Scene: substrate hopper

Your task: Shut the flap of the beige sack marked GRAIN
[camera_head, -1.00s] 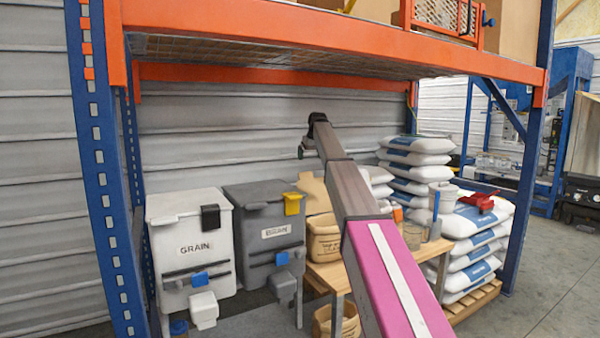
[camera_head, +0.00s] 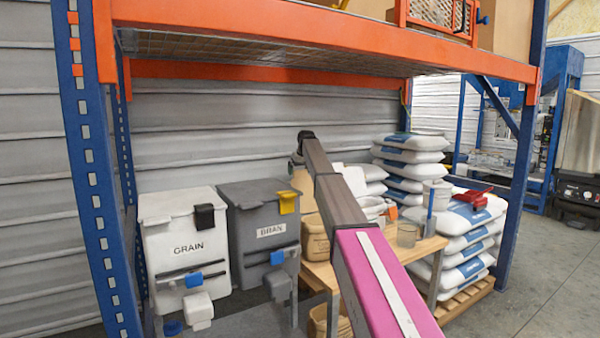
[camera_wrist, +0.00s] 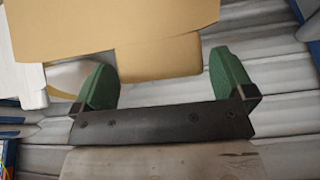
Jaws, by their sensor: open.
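A beige sack (camera_head: 315,238) stands on the wooden table, partly hidden behind my arm; its marking is too small to read. A paler beige piece (camera_head: 303,183), which looks like its upper part or flap, rises behind my arm. In the wrist view, a broad beige panel (camera_wrist: 110,25) fills the top, with a smaller beige panel (camera_wrist: 160,62) below it, between and beyond my fingers. My gripper (camera_wrist: 163,75) has its two green fingers wide apart, with nothing held. Contact with the beige panel cannot be told. In the head view my gripper is mostly hidden behind the arm.
A white bin labelled GRAIN (camera_head: 187,247) and a grey bin (camera_head: 262,235) stand left of the wooden table (camera_head: 320,270). A grey cup (camera_head: 408,235) is on the table. White sacks (camera_head: 470,235) are stacked right. An orange rack beam (camera_head: 320,45) crosses above my arm.

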